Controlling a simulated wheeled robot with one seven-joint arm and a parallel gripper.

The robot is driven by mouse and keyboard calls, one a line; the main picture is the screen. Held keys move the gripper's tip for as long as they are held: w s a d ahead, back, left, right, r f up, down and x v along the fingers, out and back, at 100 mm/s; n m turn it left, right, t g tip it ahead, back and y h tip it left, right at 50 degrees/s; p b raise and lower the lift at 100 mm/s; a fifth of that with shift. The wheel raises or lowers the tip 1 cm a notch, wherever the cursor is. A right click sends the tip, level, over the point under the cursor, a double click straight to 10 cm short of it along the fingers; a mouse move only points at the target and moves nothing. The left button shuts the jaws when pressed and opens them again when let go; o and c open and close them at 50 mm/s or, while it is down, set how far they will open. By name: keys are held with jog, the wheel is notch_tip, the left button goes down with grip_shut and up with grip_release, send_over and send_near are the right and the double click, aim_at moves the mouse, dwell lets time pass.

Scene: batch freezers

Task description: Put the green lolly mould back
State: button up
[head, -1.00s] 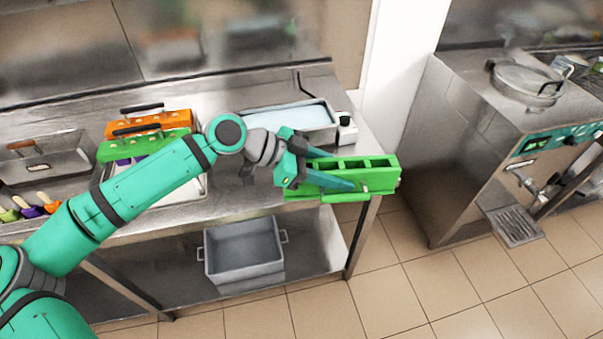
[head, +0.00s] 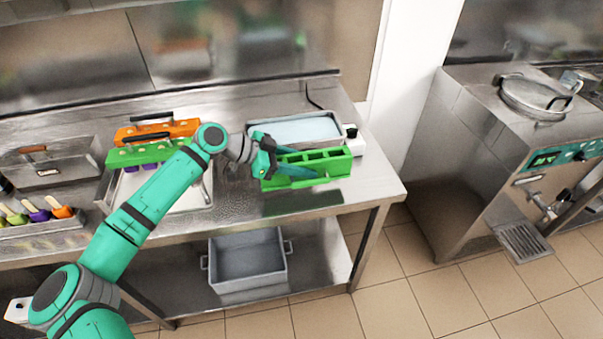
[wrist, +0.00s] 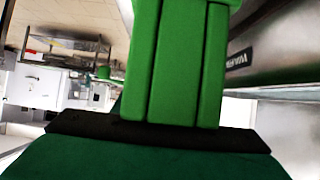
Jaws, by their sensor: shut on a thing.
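The green lolly mould (head: 335,165) is a long block with a row of open square wells along its top. It is held above the right part of the steel counter, just in front of the water-filled metal tray, with its wells facing up. My gripper (head: 285,168) is shut on its left end. In the wrist view the mould's green ribbed side (wrist: 180,60) fills the middle, right before the dark finger edge.
The metal tray of pale liquid (head: 300,130) stands behind the held mould, with a small white bottle (head: 354,142) at its right. Several coloured lollies (head: 40,213) stand at the far left. A grey bin (head: 248,262) sits on the lower shelf. The counter's right front (head: 360,190) is clear.

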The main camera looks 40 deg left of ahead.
jog(key=shift+w+a+f, duration=0.35)
jog(key=shift+f, duration=0.25)
jog(key=shift+w+a+f, duration=0.35)
jog(key=shift+f, duration=0.2)
jog(key=shift+a+f, duration=0.1)
jog(key=shift+f, duration=1.55)
jog(key=o, duration=1.2)
jog(key=shift+f, duration=0.15)
jog(key=shift+o, duration=0.2)
jog(key=shift+s+a+r, duration=0.1)
jog(key=shift+r, duration=0.1)
jog(key=v, duration=0.7)
jog(key=shift+r, duration=0.1)
